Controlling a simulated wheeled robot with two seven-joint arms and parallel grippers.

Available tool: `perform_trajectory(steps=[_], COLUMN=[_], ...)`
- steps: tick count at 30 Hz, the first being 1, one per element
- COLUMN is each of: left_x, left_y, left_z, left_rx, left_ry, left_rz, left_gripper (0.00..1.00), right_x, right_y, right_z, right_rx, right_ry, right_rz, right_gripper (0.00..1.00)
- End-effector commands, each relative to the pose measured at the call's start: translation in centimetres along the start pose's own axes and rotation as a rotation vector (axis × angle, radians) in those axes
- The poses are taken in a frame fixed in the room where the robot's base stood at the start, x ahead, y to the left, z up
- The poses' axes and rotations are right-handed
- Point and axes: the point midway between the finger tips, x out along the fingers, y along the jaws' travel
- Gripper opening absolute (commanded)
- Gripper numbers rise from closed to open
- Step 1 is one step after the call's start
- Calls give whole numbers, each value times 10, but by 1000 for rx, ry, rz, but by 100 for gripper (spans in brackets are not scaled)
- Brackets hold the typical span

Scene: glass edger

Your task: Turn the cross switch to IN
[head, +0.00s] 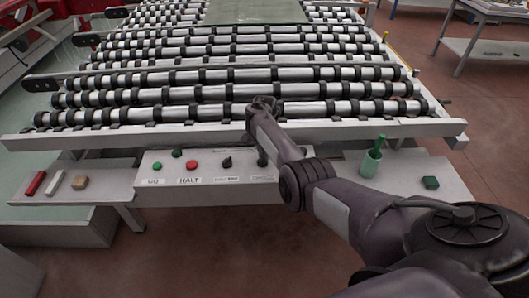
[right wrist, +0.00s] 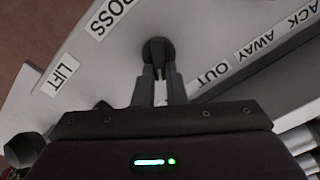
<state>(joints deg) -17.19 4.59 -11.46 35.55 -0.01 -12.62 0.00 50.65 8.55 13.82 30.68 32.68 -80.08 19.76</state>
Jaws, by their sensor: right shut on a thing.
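The cross switch is a round black knob (right wrist: 158,46) on the grey panel, near a label of which "ROSS" (right wrist: 107,16) shows. My right gripper (right wrist: 159,76) is shut on it, one finger on each side of its grip. The label "OUT" (right wrist: 213,76) lies to the right of the knob in the right wrist view; I see no "IN" label. Which way the knob points is hard to tell. In the head view my right arm reaches over the panel and partly hides this end of it. My left gripper is not in view.
The control panel (head: 210,178) carries a red button (head: 192,165), green buttons and another black knob (head: 227,162). A roller conveyor (head: 190,95) lies behind it.

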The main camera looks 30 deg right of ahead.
Motion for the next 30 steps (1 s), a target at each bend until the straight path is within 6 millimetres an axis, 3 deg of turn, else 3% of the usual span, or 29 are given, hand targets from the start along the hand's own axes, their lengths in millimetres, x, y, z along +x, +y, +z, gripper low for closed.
perform_trajectory(steps=[4, 5, 9, 20, 30], left_x=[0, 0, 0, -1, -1], left_y=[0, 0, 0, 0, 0], left_z=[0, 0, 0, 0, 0], left_rx=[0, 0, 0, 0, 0], left_ry=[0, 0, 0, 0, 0], left_rz=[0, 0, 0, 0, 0], left_gripper=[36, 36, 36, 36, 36], right_x=[0, 0, 0, -6, -60], right_y=[0, 0, 0, 0, 0], right_z=[0, 0, 0, -1, -1], right_rx=[3, 3, 2, 1, 2], right_ry=[-1, -1, 0, 2, 3], right_rz=[0, 1, 1, 0, -1], right_gripper=[0, 15, 33, 33, 33])
